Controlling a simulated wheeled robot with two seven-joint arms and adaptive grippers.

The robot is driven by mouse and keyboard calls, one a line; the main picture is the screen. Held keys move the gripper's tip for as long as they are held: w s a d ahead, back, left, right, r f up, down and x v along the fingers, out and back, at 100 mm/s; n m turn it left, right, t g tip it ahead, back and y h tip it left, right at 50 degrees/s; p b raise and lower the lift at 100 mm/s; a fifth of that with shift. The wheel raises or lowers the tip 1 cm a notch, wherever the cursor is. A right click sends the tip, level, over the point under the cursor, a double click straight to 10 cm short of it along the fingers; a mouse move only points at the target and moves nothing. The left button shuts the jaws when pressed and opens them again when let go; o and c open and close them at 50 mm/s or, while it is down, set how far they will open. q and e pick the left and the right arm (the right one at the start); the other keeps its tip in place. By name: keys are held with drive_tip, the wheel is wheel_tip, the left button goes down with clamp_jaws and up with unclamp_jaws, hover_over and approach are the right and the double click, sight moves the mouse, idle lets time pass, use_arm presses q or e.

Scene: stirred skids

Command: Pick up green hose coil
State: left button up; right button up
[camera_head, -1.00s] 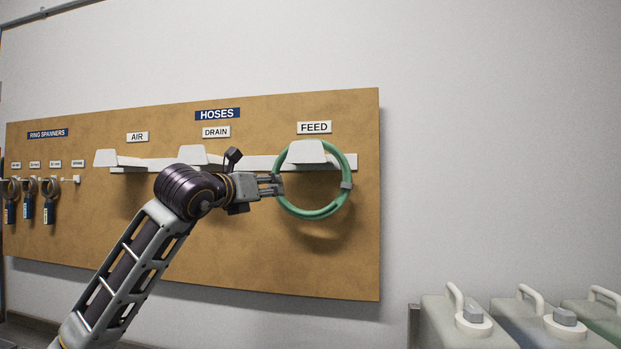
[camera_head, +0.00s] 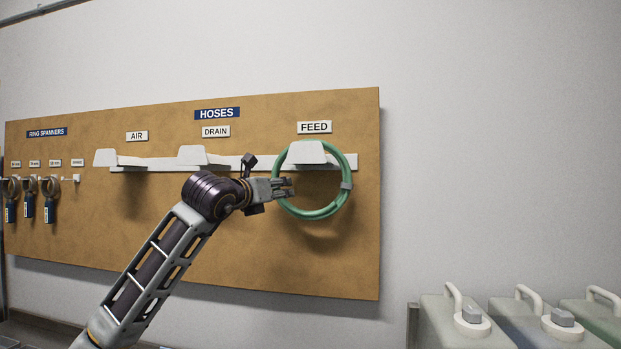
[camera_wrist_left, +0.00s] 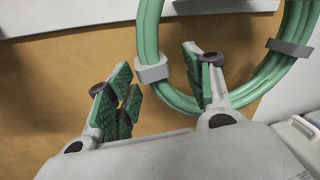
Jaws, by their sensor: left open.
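The green hose coil (camera_head: 347,203) hangs from the white hook (camera_head: 307,153) under the FEED label. My left gripper (camera_head: 290,188) is open at the coil's left side, in front of the board. In the left wrist view the coil (camera_wrist_left: 252,92) fills the upper right, with grey bands around it. Its left side shows between the spread green-padded fingers of my gripper (camera_wrist_left: 158,82), and the right finger overlaps the hose and the ring's opening. I cannot tell whether a finger touches the hose. My right gripper is not in view.
The brown board (camera_head: 250,258) carries empty white hooks under AIR (camera_head: 120,160) and DRAIN (camera_head: 200,157). Ring spanners (camera_head: 48,203) hang at the far left. Pale containers (camera_head: 462,318) stand at the lower right. The wall right of the board is bare.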

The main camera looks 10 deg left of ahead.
use_arm(q)
drive_tip(key=shift+w+d, duration=0.1)
drive_tip(key=shift+w, duration=0.65)
drive_tip(key=shift+w+d, duration=0.1)
drive_tip(key=shift+w, duration=0.05)
clamp_jaws()
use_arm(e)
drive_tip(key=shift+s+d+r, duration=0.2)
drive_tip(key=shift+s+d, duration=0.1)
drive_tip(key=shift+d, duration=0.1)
